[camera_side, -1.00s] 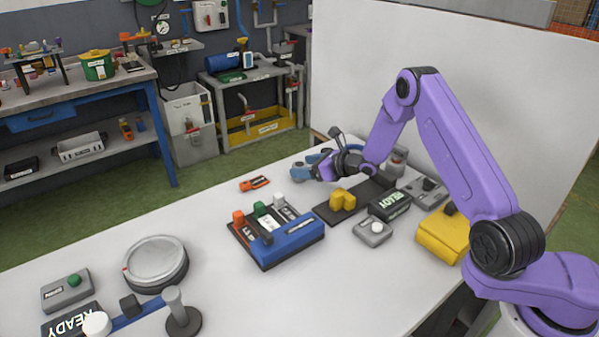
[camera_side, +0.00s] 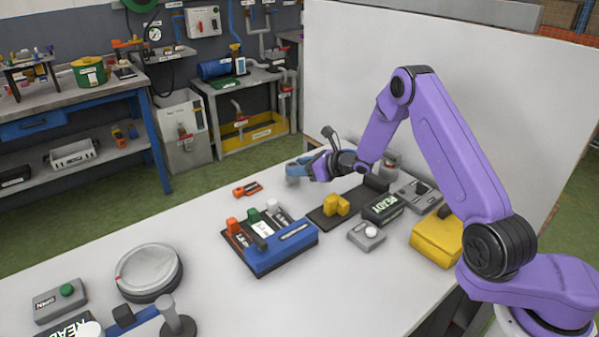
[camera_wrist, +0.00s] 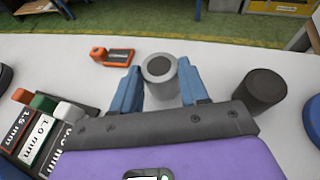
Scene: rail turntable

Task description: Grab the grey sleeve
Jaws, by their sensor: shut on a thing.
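The grey sleeve (camera_wrist: 160,74), a short upright cylinder with a dark round bore, is between the two blue fingers of my gripper (camera_wrist: 160,90) in the wrist view. The fingers are shut on its sides, and its top ring is in plain view. In the side view my gripper (camera_side: 299,169) is low over the far part of the white table, and its fingers mostly hide the sleeve. I cannot tell whether the sleeve's base touches the table.
A dark cylinder (camera_wrist: 262,90) stands right of the fingers. An orange part (camera_wrist: 113,57) lies to the left. A round grey turntable (camera_side: 148,267) stands front left.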

